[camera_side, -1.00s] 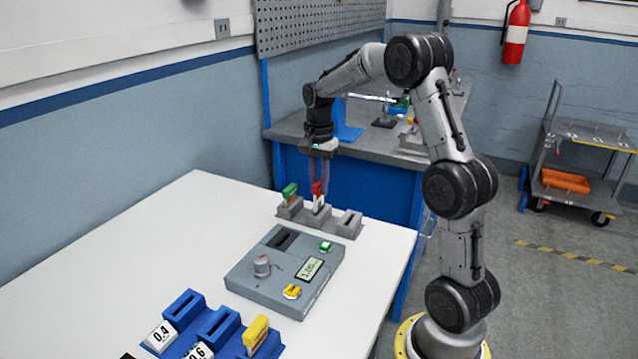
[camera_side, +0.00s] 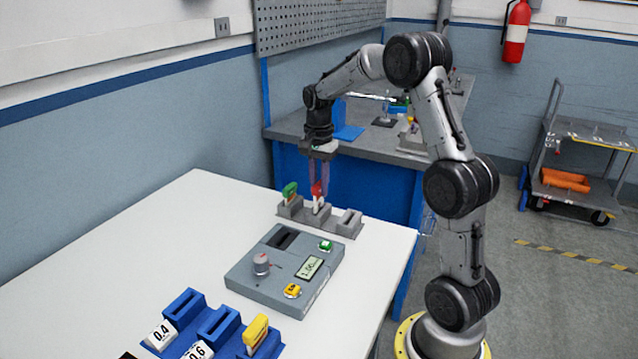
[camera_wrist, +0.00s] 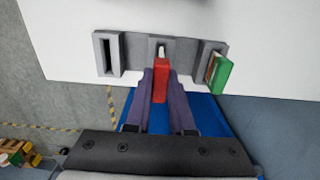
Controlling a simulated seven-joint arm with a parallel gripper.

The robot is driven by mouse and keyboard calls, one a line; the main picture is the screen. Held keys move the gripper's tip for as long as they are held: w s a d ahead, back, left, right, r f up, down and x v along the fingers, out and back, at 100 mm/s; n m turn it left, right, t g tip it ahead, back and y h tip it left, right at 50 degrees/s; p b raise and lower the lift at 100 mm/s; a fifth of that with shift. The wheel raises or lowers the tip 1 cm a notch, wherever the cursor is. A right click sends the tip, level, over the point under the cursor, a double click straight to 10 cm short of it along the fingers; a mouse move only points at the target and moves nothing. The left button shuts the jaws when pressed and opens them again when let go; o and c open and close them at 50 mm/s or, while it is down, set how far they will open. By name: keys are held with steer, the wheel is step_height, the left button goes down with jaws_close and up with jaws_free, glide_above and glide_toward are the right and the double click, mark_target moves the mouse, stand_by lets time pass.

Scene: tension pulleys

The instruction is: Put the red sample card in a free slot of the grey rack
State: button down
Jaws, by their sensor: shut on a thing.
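The grey rack (camera_side: 341,229) stands near the table's far edge and has three slots. The red sample card (camera_side: 317,189), with a white lower end, is upright at the middle slot. It also shows in the wrist view (camera_wrist: 161,82), its white end at the slot mouth. I cannot tell how deep it sits. My gripper (camera_side: 319,185) is shut on the red card from above; its purple fingers flank it in the wrist view (camera_wrist: 162,80). A green card (camera_side: 289,192) stands in the left slot in the side view. The right slot (camera_side: 349,216) is empty.
A grey device (camera_side: 262,287) with a knob, a display and a dark slot lies in front of the rack. Blue holders (camera_side: 184,307) with number labels and a yellow card (camera_side: 257,331) stand at the near edge. The left of the white table is clear.

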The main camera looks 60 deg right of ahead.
steer(key=shift+f, duration=1.5)
stand_by(0.8)
steer(key=shift+c, duration=1.9)
jaws_free()
steer(key=shift+r, duration=4)
steer(key=shift+a, duration=0.1)
